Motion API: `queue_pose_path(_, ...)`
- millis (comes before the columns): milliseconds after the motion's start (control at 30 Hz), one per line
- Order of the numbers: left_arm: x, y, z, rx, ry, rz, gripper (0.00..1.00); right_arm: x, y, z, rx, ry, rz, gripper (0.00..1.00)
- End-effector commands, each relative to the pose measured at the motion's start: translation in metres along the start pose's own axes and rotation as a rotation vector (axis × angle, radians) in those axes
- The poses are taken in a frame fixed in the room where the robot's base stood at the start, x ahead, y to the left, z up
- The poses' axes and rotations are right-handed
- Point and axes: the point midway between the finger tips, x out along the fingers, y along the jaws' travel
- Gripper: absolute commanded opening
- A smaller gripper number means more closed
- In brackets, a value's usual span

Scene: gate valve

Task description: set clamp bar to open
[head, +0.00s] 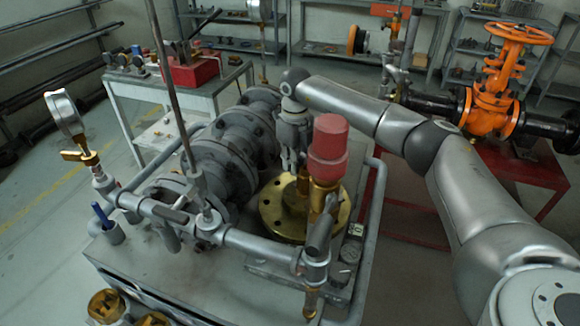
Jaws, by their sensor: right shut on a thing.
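My right gripper (292,168) points down over the brass flange (275,207) on the pipe stand, just left of and partly behind the red-capped brass fitting (328,152). It is shut on a small part near the brass flange. That part is mostly hidden by the fingers and the fitting. I cannot make out for certain which piece is the clamp bar. My left gripper is not in view.
A large grey flanged pipe (225,155) lies left of my right gripper. A tall thin rod (172,80) and a pressure gauge (62,110) stand further left. An orange gate valve (492,90) stands at the right, beyond my right arm. Grey pipework (255,243) crosses in front.

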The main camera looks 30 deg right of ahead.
Motion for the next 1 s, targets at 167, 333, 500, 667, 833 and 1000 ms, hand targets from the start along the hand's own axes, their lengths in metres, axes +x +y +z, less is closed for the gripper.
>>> queue_pose_path(167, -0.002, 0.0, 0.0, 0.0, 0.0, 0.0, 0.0, -0.002, -0.025, -0.001, 0.167, -0.002, -0.001, 0.0)
queue_pose_path(333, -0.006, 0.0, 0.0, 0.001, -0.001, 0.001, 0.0, -0.002, -0.047, -0.006, 0.328, -0.002, -0.001, 0.0)
queue_pose_path(500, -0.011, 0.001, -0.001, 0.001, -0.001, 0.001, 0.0, -0.003, -0.067, -0.014, 0.476, -0.003, 0.0, 0.0)
queue_pose_path(667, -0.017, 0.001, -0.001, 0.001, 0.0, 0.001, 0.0, -0.003, -0.081, -0.022, 0.593, -0.002, 0.0, 0.0)
queue_pose_path(833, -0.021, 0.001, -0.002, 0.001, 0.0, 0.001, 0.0, -0.002, -0.092, -0.03, 0.687, -0.003, 0.0, 0.0)
queue_pose_path(1000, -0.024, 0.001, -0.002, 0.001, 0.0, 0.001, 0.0, -0.002, -0.098, -0.034, 0.743, -0.004, 0.0, 0.0)
